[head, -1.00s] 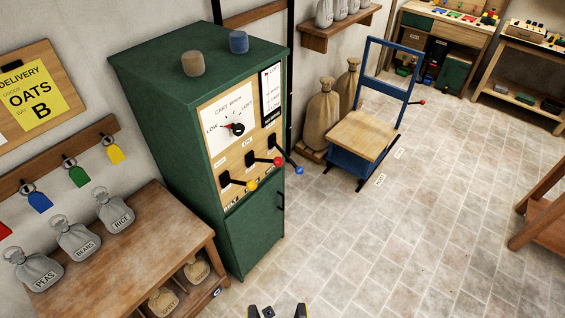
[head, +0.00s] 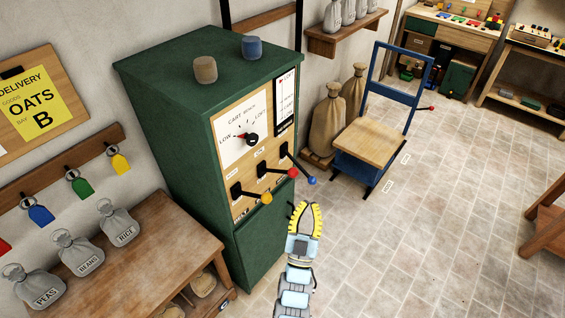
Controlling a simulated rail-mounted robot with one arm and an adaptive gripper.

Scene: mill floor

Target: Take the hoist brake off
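The small labels by the levers are too blurred to read, so I cannot tell which is the hoist brake. My gripper (head: 309,207), with yellow-edged fingers, points up the picture, just below the blue and red knobs. It looks open and empty. I cannot tell its depth from the levers.
A wooden bench (head: 155,240) with labelled grey sacks stands at the left. A blue-framed cart (head: 371,142) and brown sacks (head: 327,128) stand behind the cabinet to the right.

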